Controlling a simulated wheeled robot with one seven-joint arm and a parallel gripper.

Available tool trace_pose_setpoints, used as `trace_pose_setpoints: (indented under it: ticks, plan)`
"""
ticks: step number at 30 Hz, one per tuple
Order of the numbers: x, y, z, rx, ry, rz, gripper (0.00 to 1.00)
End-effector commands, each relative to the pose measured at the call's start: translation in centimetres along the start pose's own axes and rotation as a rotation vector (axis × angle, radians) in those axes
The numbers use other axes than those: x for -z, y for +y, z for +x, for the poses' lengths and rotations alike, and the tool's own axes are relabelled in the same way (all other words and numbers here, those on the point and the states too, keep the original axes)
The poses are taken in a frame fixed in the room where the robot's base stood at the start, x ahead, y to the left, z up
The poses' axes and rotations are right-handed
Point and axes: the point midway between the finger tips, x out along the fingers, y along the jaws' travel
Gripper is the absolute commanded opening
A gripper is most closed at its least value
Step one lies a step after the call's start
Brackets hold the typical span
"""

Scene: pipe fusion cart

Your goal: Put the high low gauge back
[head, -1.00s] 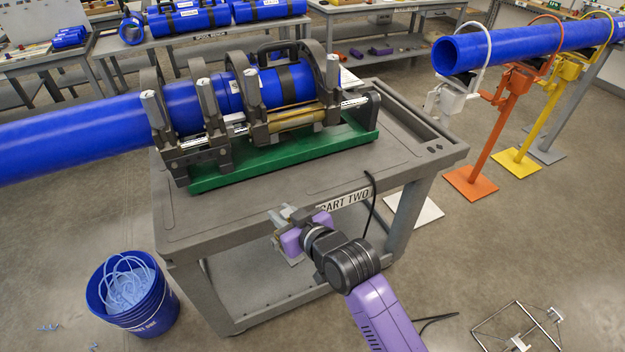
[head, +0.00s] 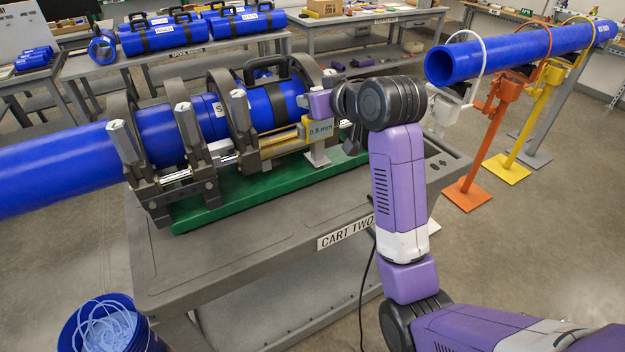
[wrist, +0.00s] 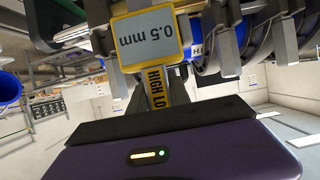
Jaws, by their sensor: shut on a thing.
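The high low gauge shows a pale display face reading "0.5 mm" (head: 320,130) in the head view, in front of the right end of the pipe fusion machine (head: 245,180). In the wrist view its display (wrist: 150,38) is upside down, with a yellow strip lettered "HIGH LO" below it. My gripper (head: 319,103) is shut on the gauge and holds it above the cart's right part. A grey post shows just under the display; I cannot tell whether it belongs to the gauge. The grip itself is partly hidden.
The blue pipe (head: 50,170) runs through the machine's clamps on a green base (head: 225,203). The cart top (head: 225,258) is bare in front. A blue bucket (head: 110,330) stands lower left. Stands (head: 490,145) with another blue pipe are at right. Tables stand behind.

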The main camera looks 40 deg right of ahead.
Motion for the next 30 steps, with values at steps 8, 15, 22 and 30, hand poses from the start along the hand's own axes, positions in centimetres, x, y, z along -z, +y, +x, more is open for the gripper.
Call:
trace_pose_setpoints:
  ticks: [8,15,22,30]
  plan:
    - [-6.6,0.1,2.7,-0.001,-0.004,0.002,0.0]
    - [-10.8,0.0,4.5,0.0,-0.001,0.0,0.0]
    - [-12.5,0.0,5.2,0.0,0.0,-0.001,0.0]
    - [-15.6,0.1,6.5,-0.001,0.0,0.0,0.0]
